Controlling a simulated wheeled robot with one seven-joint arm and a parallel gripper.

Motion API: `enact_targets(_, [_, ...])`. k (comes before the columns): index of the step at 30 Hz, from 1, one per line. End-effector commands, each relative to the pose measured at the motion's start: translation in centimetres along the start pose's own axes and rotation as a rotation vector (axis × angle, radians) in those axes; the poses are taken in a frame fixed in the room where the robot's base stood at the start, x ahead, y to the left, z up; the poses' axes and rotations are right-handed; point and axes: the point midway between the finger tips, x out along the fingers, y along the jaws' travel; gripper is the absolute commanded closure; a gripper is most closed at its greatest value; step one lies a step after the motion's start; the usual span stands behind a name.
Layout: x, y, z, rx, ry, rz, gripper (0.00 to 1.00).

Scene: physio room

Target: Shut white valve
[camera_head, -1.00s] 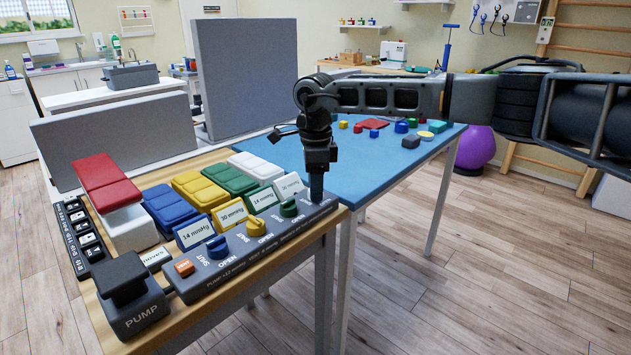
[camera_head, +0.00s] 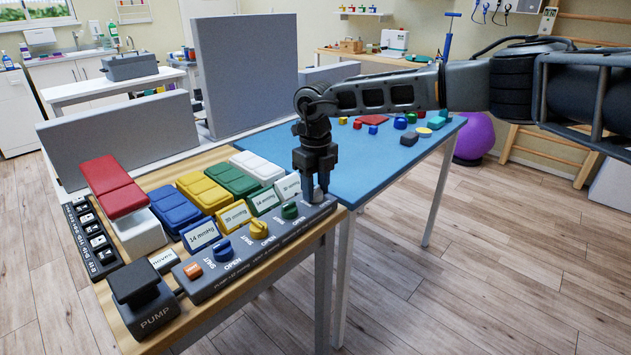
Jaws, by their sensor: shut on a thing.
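The grey valve panel (camera_head: 245,262) lies along the front of the wooden bench. It carries a blue knob (camera_head: 218,247), a yellow knob (camera_head: 258,229) and a green knob (camera_head: 289,210), with SHUT and OPEN lettering beside them. My gripper (camera_head: 316,192) points straight down at the panel's far right end, just past the green knob. It is shut on the white valve there. The fingers cover nearly all of that valve, so its pointing direction is not clear. The white cushion (camera_head: 257,167) lies behind, with a small reading card (camera_head: 288,186) in front of it.
Green, yellow, blue and red cushions line the bench left of the white one, with cards before some. A black PUMP pedal (camera_head: 143,300) and a "moves" display (camera_head: 164,261) stand at the near left. A blue table (camera_head: 370,165) with small coloured pieces adjoins on the right.

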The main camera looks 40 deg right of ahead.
Motion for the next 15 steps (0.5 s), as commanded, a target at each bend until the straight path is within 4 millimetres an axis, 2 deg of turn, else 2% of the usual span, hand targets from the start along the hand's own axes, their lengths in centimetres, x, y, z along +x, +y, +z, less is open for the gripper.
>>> enact_targets(6, [-0.27,-0.06,0.01,0.156,0.0,0.0,0.91])
enact_targets(15, [-0.16,-0.02,0.04,0.279,-0.001,0.0,0.91])
